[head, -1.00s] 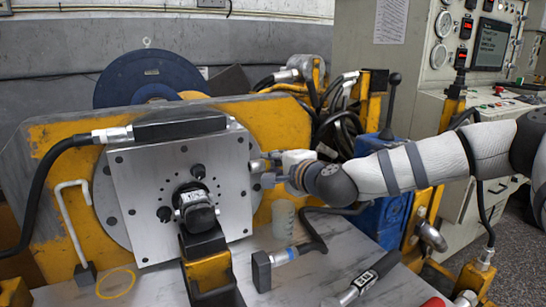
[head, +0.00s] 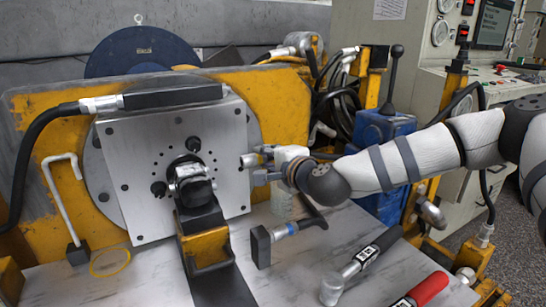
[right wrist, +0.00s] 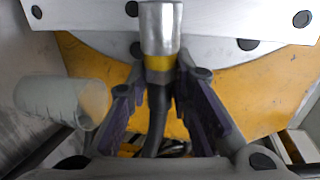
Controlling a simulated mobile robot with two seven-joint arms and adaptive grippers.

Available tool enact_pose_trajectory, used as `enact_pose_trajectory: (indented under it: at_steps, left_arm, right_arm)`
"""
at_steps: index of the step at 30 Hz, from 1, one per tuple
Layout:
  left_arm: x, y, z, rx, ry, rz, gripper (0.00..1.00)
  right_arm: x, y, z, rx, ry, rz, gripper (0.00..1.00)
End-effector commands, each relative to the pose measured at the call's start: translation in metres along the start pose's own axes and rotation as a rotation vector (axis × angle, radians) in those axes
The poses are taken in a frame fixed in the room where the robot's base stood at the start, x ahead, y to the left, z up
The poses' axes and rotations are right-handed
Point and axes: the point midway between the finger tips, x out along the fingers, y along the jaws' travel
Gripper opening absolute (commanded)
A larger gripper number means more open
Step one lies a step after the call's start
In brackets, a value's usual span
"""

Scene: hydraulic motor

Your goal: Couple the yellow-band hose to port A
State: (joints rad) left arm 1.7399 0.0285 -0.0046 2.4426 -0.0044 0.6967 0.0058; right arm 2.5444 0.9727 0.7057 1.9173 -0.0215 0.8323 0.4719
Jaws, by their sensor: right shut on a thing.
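My right gripper (head: 254,166) is at the right edge of the grey square motor plate (head: 135,200), with its arm coming in from the right. In the right wrist view my gripper (right wrist: 160,88) is shut on the yellow-band hose (right wrist: 157,118). A silver coupling (right wrist: 160,28) and yellow band (right wrist: 158,63) stick out beyond the fingers, towards the plate. I cannot tell whether the coupling touches it. A black part with a silver fitting (head: 190,180) stands out from the plate's centre. No port label is readable, so I cannot tell which is port A. My left gripper is not in view.
A clear cylinder (right wrist: 62,100) stands close to my gripper. A bent white rod (head: 62,195), yellow ring (head: 110,262) and red-handled tool (head: 425,290) are nearby.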

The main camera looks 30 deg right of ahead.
Motion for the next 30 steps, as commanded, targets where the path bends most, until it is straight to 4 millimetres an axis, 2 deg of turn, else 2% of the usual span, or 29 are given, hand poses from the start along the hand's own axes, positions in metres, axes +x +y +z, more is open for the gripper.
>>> enact_pose_trajectory:
  at_steps: [15, 20, 30]
  left_arm:
    - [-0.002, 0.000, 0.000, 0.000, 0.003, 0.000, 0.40]
    - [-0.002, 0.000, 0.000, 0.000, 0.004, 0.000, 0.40]
    - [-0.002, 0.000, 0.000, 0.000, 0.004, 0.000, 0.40]
  right_arm:
    - [-0.001, -0.001, 0.055, -0.001, -0.003, 0.000, 0.00]
    - [-0.001, -0.001, 0.063, 0.000, -0.001, 0.000, 0.00]
    - [-0.001, -0.001, 0.063, 0.000, 0.000, 0.000, 0.00]
